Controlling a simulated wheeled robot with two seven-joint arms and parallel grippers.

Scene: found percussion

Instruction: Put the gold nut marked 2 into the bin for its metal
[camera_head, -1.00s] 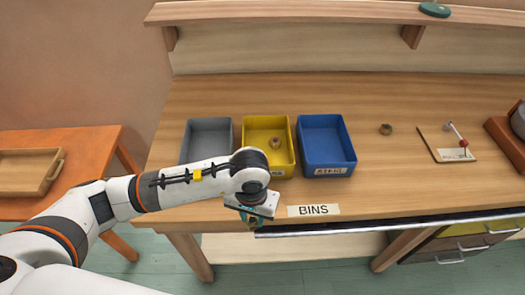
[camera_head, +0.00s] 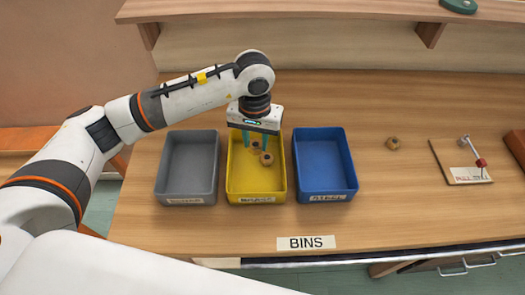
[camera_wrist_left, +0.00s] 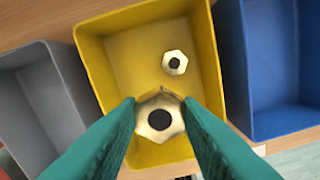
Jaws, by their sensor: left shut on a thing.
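My left gripper (camera_wrist_left: 160,108) is shut on a gold-coloured hexagonal nut (camera_wrist_left: 160,120), gripped between its teal fingertips. It hangs over the yellow bin (camera_head: 279,187), whose walls surround the nut in the left wrist view (camera_wrist_left: 92,62). I cannot make out a number on the held nut. A second, similar nut (camera_wrist_left: 175,62) lies on the yellow bin's floor, just beyond the held one; it also shows in the head view (camera_head: 267,158). How high the held nut is above the floor is hard to tell. My right gripper is out of view.
A grey bin (camera_head: 160,188) stands left of the yellow one and a blue bin (camera_head: 350,180) stands right. A loose nut (camera_head: 393,143) and a small board with a red-tipped lever (camera_head: 465,175) lie farther right. A BINS label (camera_head: 306,243) marks the table's front.

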